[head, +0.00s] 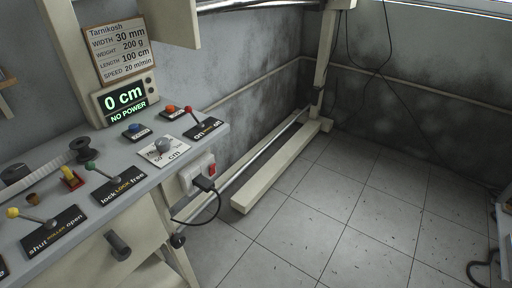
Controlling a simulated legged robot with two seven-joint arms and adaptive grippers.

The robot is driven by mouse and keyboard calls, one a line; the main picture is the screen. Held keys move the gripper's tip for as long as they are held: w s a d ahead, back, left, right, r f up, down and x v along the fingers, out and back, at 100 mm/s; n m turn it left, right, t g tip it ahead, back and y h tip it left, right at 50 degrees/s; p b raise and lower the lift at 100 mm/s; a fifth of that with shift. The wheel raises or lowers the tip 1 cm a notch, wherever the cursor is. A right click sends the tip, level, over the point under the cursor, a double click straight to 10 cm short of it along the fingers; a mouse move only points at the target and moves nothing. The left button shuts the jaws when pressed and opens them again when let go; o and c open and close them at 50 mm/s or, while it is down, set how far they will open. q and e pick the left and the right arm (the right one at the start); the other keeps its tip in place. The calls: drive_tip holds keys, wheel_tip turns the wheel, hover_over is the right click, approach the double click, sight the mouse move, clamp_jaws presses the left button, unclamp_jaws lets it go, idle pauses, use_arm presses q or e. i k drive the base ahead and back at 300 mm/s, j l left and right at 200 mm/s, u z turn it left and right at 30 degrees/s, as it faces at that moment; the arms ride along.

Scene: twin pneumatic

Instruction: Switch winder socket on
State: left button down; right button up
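The winder socket (188,180) is a pale box on the right end face of the control bench, below the bench top. A small red switch (212,170) sits at its right side; its position is too small to tell. A black plug (204,184) is in the socket, and its cable (219,205) loops down and back under the bench. The display (125,101) above the bench reads "0 cm" and "NO POWER". Neither of my grippers is in view.
A dark handle (117,245) juts from the bench front. A cream floor beam (285,165) lies right of the socket. The tiled floor (350,200) is mostly clear.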

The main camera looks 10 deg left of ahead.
sight(212, 170)
drive_tip(key=i+l, duration=0.25)
drive_tip(key=i, duration=0.25)
drive_tip(key=i+l+z, duration=0.1)
drive_tip(key=i+l, duration=0.15)
drive_tip(key=i, duration=0.2)
